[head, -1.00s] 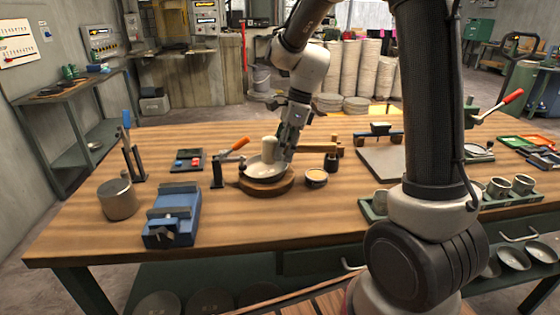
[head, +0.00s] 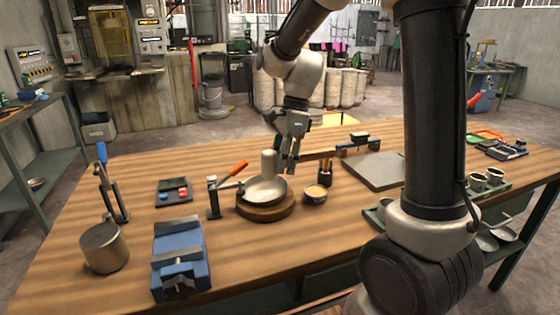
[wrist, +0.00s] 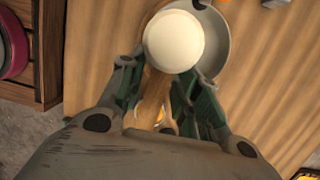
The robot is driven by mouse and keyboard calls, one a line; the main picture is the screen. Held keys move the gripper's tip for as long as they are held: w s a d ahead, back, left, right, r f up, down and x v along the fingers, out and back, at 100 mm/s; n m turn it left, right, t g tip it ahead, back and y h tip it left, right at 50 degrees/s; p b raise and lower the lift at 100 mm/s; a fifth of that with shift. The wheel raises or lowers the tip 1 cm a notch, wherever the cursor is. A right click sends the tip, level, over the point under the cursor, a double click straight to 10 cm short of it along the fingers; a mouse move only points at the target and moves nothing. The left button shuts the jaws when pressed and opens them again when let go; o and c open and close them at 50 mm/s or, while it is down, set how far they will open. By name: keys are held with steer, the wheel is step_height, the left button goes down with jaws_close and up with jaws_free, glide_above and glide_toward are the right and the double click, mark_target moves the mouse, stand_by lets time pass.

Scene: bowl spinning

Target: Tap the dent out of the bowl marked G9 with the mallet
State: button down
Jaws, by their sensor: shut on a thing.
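My gripper (head: 292,150) is shut on the wooden handle of the mallet; the wrist view shows the handle (wrist: 153,92) between the fingers. The mallet's pale round head (head: 269,164) stands upright over the metal bowl (head: 277,193), and it also shows in the wrist view (wrist: 174,42). I cannot tell whether the head touches the bowl. The bowl sits on a round wooden block (head: 265,212), with an orange-handled clamp (head: 229,181) at its left. The mallet head hides part of the bowl. No G9 mark or dent is readable.
A small dish (head: 315,194) and a dark holder (head: 325,174) stand close right of the block. The front middle of the bench is clear.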

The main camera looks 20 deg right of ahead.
mark_target(283, 186)
stand_by(0.4)
steer(key=x, duration=0.2)
steer(key=d+x, duration=0.1)
steer(key=x, duration=0.4)
steer(key=shift+w+d+f, duration=0.2)
steer(key=shift+d+f, duration=0.1)
steer(key=shift+f, duration=0.25)
steer(key=shift+r, duration=0.25)
steer(key=shift+a+v, duration=0.2)
steer(key=shift+v, duration=0.6)
steer(key=shift+a+v, duration=0.15)
steer(key=shift+v, duration=0.65)
steer(key=shift+a+v, duration=0.2)
steer(key=shift+v, duration=0.6)
steer(key=shift+s+r, duration=0.1)
steer(key=shift+r, duration=0.1)
steer(key=shift+s+v, duration=0.25)
steer(key=shift+v, duration=0.8)
steer(key=shift+a, duration=0.1)
